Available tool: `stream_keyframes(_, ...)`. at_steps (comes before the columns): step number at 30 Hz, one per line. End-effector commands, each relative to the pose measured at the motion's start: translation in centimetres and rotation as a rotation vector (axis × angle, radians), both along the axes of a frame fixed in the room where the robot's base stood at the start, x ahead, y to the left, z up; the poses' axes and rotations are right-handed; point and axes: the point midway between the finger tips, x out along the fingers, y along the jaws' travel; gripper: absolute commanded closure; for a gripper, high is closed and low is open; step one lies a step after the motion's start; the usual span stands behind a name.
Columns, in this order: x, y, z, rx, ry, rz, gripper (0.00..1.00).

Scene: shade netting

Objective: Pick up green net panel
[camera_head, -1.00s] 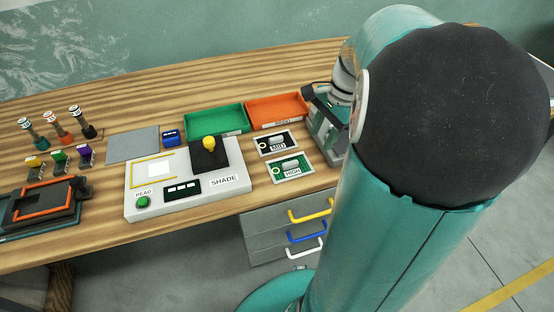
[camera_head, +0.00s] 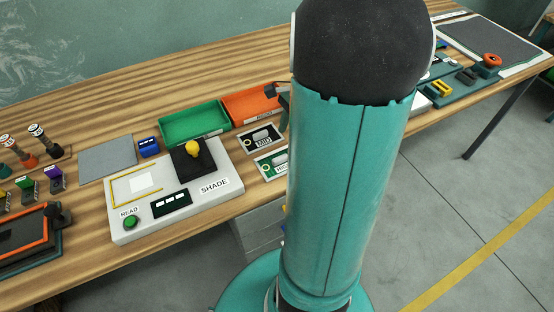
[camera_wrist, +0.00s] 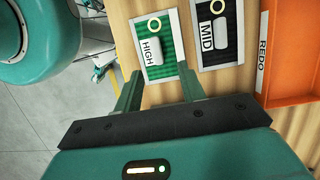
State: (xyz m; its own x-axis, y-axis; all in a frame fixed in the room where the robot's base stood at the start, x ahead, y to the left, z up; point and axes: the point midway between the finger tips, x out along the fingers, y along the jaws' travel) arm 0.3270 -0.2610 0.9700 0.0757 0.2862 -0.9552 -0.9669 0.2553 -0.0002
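The green net panel (camera_wrist: 171,62), labelled HIGH, lies flat on the wooden bench in a pale frame, with a grey handle and a ring on it. In the head view its left part (camera_head: 265,164) shows and my arm hides the rest. My gripper (camera_wrist: 158,77) is open and empty in the wrist view. Its two fingers reach towards the near edge of the panel, one at each side. I cannot tell their height above the bench. In the head view my arm hides most of the gripper.
A black MID panel (camera_wrist: 214,30) lies close beside the green one. An orange REDO tray (camera_wrist: 290,50) stands beyond it. In the head view, a green tray (camera_head: 195,122) and the white SHADE reader (camera_head: 170,190) stand left of the panels. Grey drawers (camera_head: 257,228) sit below the bench edge.

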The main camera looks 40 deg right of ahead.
Motion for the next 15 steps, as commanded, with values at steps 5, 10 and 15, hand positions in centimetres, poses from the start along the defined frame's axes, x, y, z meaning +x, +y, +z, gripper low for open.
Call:
stream_keyframes(5, 0.2, 0.9, -2.6, 0.002, 0.002, 0.002, 0.60)
stream_keyframes(10, 0.3, 1.3, -3.7, 0.002, 0.002, 0.003, 0.60)
stream_keyframes(15, 0.1, 2.3, -6.1, 0.003, 0.003, 0.002, 0.60)
